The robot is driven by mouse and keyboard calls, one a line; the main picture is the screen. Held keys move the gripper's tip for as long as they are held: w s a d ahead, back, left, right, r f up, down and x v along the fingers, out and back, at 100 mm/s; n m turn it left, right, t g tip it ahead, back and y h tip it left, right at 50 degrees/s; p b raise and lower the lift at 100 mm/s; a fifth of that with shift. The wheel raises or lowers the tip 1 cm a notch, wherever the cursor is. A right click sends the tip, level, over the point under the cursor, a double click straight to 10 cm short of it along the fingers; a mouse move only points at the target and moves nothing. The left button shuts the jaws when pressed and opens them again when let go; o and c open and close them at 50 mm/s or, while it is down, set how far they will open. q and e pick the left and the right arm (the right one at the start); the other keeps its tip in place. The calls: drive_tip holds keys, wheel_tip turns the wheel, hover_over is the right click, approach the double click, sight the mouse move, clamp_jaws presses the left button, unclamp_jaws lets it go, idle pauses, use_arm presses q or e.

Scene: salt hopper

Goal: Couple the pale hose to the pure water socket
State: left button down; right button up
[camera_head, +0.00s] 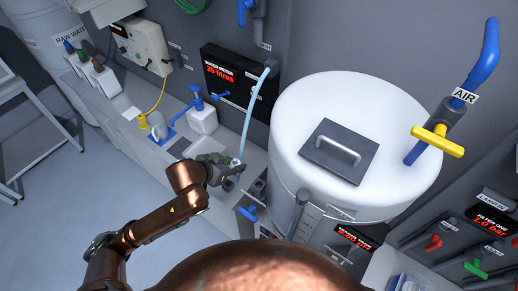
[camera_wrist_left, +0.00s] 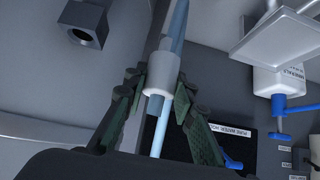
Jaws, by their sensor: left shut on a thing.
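The pale hose (camera_head: 252,108) runs down from a grey fitting on the wall, right of the water meter, to my left gripper (camera_head: 236,170). In the left wrist view my left gripper (camera_wrist_left: 160,95) is shut on the white collar (camera_wrist_left: 160,76) of the hose, and the pale blue tube shows on both sides of it. A dark square block with a round hole (camera_wrist_left: 82,36) stands apart from the hose at the upper left of that view. I cannot tell whether it is the pure water socket. My right gripper is not in view.
A white lidded tank (camera_head: 290,110) stands close right of the gripper. The water meter panel (camera_head: 222,72) is on the wall behind. A white container with blue valve (camera_head: 202,118) and a yellow hose (camera_head: 158,96) are on the bench to the left.

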use_arm(q)
drive_tip(key=s+d+r+m+g+h+p, duration=0.3)
drive_tip(key=s+d+r+m+p, duration=0.2)
drive_tip(key=d+r+p, duration=0.3)
drive_tip(key=shift+s+r+m+g+p, duration=0.45)
drive_tip(key=shift+r+p, duration=0.35)
drive_tip(key=shift+p, duration=0.45)
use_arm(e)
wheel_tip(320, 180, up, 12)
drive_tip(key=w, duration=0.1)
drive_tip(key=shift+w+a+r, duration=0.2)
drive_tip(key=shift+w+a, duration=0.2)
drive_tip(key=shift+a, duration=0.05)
use_arm(q)
drive_tip(key=shift+w, duration=0.1)
wheel_tip(320, 180, down, 6)
drive_tip(key=shift+r+b, duration=0.1)
drive_tip(key=shift+b, duration=1.1)
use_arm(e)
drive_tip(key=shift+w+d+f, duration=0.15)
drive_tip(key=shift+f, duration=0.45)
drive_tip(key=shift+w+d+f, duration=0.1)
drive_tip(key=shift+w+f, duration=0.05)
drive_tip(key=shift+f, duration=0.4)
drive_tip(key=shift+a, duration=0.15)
